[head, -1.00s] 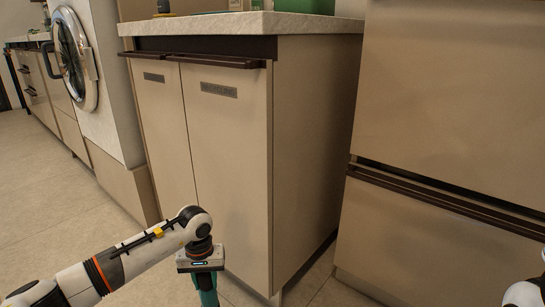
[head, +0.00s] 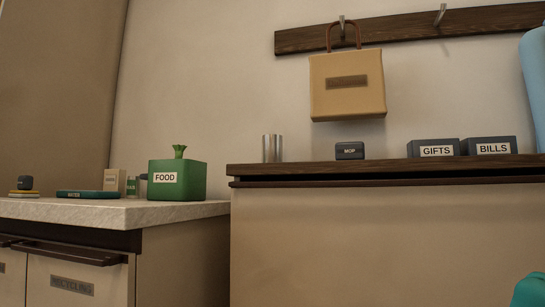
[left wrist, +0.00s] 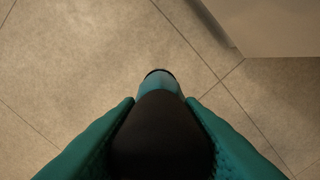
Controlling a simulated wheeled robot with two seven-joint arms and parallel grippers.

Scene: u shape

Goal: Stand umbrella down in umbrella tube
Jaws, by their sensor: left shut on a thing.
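In the left wrist view my left gripper (left wrist: 160,110) is shut on a long dark thing (left wrist: 160,135), most likely the umbrella. It has a blue-teal part (left wrist: 160,83) beyond the dark part, with a dark rim at its far end. It points away from the camera, over the tiled floor. I cannot identify an umbrella tube in either view. In the head view a teal rounded shape (head: 530,290) is cut off at the bottom right corner; I cannot tell what it is.
The pale floor (left wrist: 70,70) is clear around the held thing. A pale panel (left wrist: 275,25) borders it at upper right. The head view has a light counter (head: 110,213) with a green FOOD box (head: 178,182), a dark-topped cabinet (head: 390,240), a hanging tan bag (head: 347,100) and a light-blue thing (head: 536,90).

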